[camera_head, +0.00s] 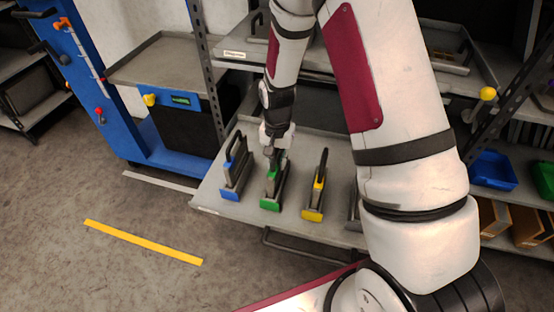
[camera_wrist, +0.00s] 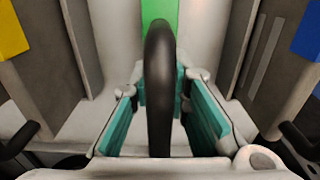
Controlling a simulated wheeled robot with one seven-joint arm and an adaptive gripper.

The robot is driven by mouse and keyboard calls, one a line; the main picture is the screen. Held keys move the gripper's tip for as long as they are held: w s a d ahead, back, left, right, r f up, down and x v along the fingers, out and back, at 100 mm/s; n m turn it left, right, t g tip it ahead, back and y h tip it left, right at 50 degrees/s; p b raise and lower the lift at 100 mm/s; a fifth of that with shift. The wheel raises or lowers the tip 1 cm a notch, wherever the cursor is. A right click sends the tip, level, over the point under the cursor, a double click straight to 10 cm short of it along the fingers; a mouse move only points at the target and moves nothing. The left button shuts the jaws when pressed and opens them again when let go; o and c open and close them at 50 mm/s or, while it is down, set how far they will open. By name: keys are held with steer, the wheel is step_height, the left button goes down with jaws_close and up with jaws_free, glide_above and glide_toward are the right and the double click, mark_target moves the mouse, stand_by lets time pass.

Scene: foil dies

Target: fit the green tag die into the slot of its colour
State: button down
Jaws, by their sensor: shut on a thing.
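The green tag die (camera_head: 270,203) stands upright on the lower shelf, between a blue die and a yellow die. In the wrist view its green tag (camera_wrist: 158,9) is at the top middle, with its black loop handle below. My gripper (camera_head: 271,153) comes down on the die from above, at its back part. In the wrist view the teal finger pads of my gripper (camera_wrist: 168,105) lie on both sides of the black handle, and it is shut on the die. I cannot make out a green slot in either view.
The blue die (camera_head: 231,192) and the yellow die (camera_head: 314,212) stand close on either side. My arm partly hides another die (camera_head: 354,208). An upper shelf (camera_head: 236,56) stands above the back. A blue machine with a grey tray (camera_head: 150,68) is at the left.

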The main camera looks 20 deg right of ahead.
steer(key=c, duration=1.5)
jaws_free()
steer(key=shift+c, duration=0.2)
